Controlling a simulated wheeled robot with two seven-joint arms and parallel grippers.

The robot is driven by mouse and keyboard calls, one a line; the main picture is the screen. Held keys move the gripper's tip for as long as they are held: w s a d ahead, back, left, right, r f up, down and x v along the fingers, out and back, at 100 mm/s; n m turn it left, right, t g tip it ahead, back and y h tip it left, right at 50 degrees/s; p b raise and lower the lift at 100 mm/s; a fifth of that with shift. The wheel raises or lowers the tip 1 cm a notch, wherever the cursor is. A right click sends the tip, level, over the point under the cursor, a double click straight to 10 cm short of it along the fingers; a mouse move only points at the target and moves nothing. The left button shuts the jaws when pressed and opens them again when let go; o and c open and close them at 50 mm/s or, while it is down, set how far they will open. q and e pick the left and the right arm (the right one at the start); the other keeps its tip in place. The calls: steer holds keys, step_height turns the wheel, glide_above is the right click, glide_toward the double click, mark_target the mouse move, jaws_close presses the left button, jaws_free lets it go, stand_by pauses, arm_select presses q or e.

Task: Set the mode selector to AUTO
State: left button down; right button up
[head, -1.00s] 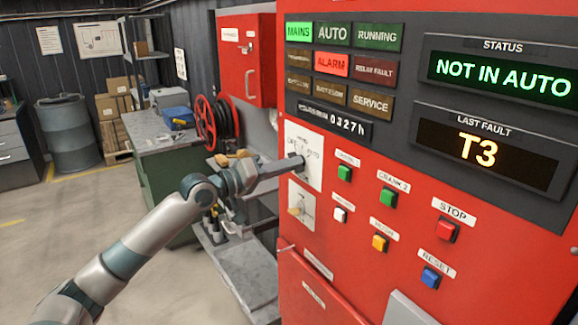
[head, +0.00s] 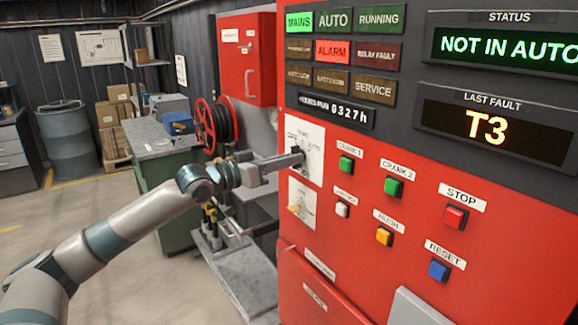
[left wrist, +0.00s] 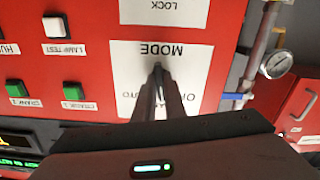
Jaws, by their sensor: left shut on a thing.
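The mode selector sits on a white plate (head: 317,148) on the red pump panel, with OFF and AUTO printed on it. The plate also shows in the left wrist view (left wrist: 190,62), upside down, with the word MODE. My left gripper (head: 299,157) reaches it from the left, its fingers (left wrist: 158,72) shut on the selector knob, which they mostly hide. I cannot tell the knob's exact position. The status display (head: 505,46) reads NOT IN AUTO, and the AUTO lamp (head: 333,19) is dark. My right gripper is not in view.
Below the plate is a lock plate (head: 302,204) with a small knob. Crank, stop (head: 455,217) and reset (head: 438,270) buttons lie to the right. MAINS (head: 299,22) and ALARM (head: 332,51) are lit. A red hose reel (head: 207,127) and bench stand behind my arm.

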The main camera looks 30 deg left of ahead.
arm_select(q)
steer(key=shift+a+m+p, duration=0.1)
steer(key=shift+m+p, duration=1.55)
steer(key=shift+m, duration=4.45)
steer(key=c, duration=1.8)
jaws_free()
steer(key=shift+s, duration=0.1)
